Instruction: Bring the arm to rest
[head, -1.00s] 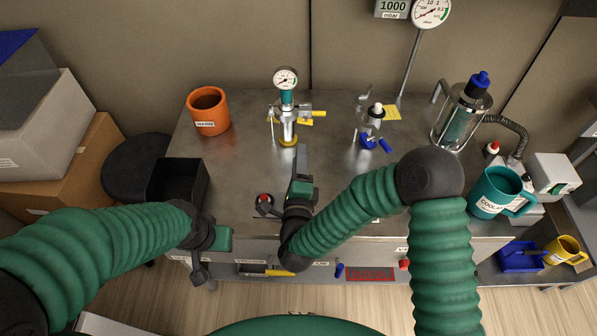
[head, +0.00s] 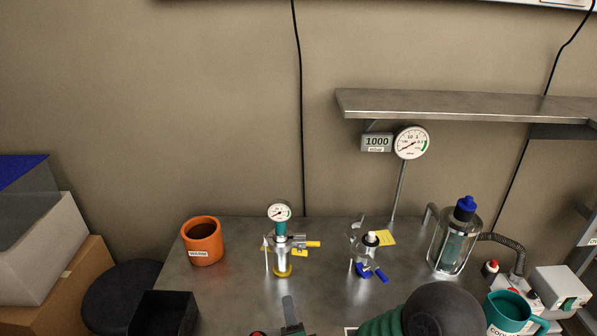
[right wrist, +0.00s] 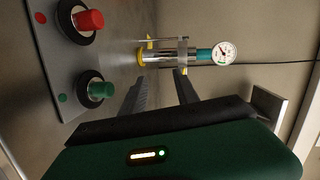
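My right arm shows at the bottom of the head view as a green ribbed sleeve (head: 382,325) with a dark round elbow. My right gripper (head: 290,306) points away from me over the near part of the metal bench, short of the valve with the small gauge (head: 281,240). In the right wrist view its two dark fingers (right wrist: 158,82) stand apart with nothing between them, so it is open. That gauge valve (right wrist: 172,55) stands beyond the fingertips. My left arm and gripper are outside both current views.
A red button (right wrist: 88,20) and a green button (right wrist: 101,91) sit close beside the right gripper. An orange pot (head: 202,242), a glass vessel with blue cap (head: 456,240), a teal mug (head: 507,313) and a black bin (head: 163,313) stand around. A shelf (head: 460,103) juts from the wall.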

